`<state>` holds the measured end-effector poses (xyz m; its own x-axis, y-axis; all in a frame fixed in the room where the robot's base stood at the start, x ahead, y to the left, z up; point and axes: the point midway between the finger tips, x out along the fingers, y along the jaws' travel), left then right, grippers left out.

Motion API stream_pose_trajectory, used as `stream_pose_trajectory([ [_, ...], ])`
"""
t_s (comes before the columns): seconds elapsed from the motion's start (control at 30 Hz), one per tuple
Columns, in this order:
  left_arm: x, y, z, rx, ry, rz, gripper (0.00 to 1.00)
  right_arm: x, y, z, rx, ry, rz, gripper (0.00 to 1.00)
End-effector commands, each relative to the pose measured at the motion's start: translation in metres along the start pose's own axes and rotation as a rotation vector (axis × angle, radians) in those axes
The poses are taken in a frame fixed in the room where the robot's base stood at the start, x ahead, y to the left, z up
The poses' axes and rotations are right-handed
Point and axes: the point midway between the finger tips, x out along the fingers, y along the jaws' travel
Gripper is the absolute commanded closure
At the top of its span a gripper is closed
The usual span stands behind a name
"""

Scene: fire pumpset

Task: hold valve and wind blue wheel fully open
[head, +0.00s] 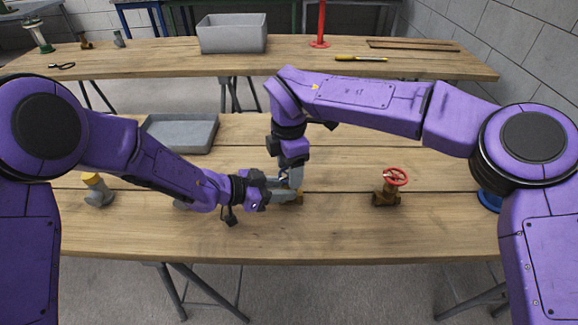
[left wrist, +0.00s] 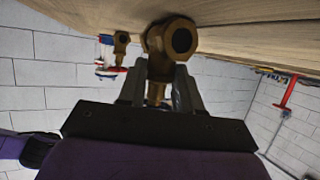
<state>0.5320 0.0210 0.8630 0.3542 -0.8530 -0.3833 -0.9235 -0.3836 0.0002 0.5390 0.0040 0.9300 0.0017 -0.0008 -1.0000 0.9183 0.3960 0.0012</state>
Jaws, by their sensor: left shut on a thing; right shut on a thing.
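The brass valve (head: 299,197) is at the middle of the near table, mostly covered by my two grippers. My left gripper (head: 272,186) reaches it from the left and is shut on its body. In the left wrist view the valve (left wrist: 166,45) sits between the fingers of my left gripper (left wrist: 160,90), its open pipe end showing. My right gripper (head: 292,176) comes down from above and is shut at the valve's top, where the wheel sits. The blue wheel itself is hidden by the grippers, so its turn cannot be seen.
Another brass valve with a red wheel (head: 391,186) stands to the right. A blue round thing (head: 489,201) is partly behind my right arm. A grey tray (head: 181,133) and a grey, yellow-topped fitting (head: 97,189) are to the left. The table's front strip is clear.

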Motion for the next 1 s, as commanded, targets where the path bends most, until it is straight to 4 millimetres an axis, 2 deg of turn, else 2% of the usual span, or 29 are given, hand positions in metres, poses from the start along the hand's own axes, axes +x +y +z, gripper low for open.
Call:
stream_pose_trajectory([
  [1.0,0.0003,0.0009,-0.0004,0.0,0.001,0.002,1.0,-0.001,-0.0027,0.0017,-0.964,0.0,0.005,0.68],
])
